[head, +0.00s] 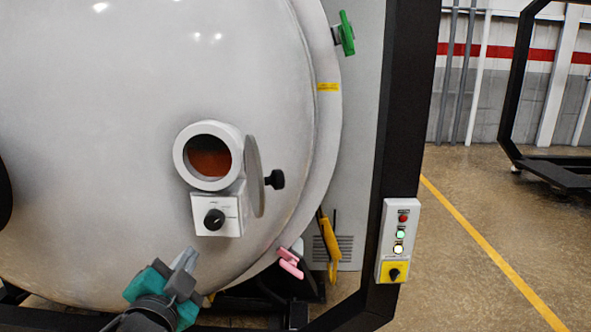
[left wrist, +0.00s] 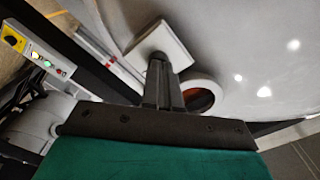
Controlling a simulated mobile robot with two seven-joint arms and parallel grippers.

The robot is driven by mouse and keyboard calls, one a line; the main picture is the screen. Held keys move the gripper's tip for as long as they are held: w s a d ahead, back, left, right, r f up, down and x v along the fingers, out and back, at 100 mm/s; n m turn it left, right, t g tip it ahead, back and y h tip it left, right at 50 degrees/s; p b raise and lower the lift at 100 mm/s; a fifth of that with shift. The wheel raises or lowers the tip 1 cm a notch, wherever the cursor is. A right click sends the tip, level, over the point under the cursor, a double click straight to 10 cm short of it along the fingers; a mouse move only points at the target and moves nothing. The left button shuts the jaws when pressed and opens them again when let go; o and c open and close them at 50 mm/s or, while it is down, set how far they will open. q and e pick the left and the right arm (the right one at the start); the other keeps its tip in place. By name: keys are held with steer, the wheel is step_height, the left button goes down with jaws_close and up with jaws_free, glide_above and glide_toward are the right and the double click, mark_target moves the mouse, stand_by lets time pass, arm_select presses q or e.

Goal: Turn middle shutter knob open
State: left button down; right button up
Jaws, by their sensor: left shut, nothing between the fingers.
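The black shutter knob (head: 214,220) sits on a white box (head: 230,212) below the round viewing port (head: 209,156) on the furnace door. The port shows a reddish-brown inside. A grey round disc (head: 255,176) stands edge-on beside the port, with a black knob (head: 275,180) on its right. My left gripper (head: 186,260) is below and left of the box, fingers together and empty, apart from the knob in the head view. In the left wrist view its fingers (left wrist: 160,80) point toward the box (left wrist: 162,42) and overlap the knob area; contact cannot be told. My right gripper is not in view.
The curved grey door (head: 120,130) fills the left. A green clamp (head: 345,33) and a pink clamp (head: 290,263) sit on its rim. A black frame post (head: 402,110) carries a control box (head: 398,240) with buttons. Open floor lies to the right.

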mark_target(214, 221)
arm_select(q)
steer(key=w+m, duration=0.1)
steer(key=w, duration=0.5)
steer(key=shift+r+m+b, duration=0.25)
steer(key=shift+m+b, duration=0.15)
steer(key=shift+b, duration=0.05)
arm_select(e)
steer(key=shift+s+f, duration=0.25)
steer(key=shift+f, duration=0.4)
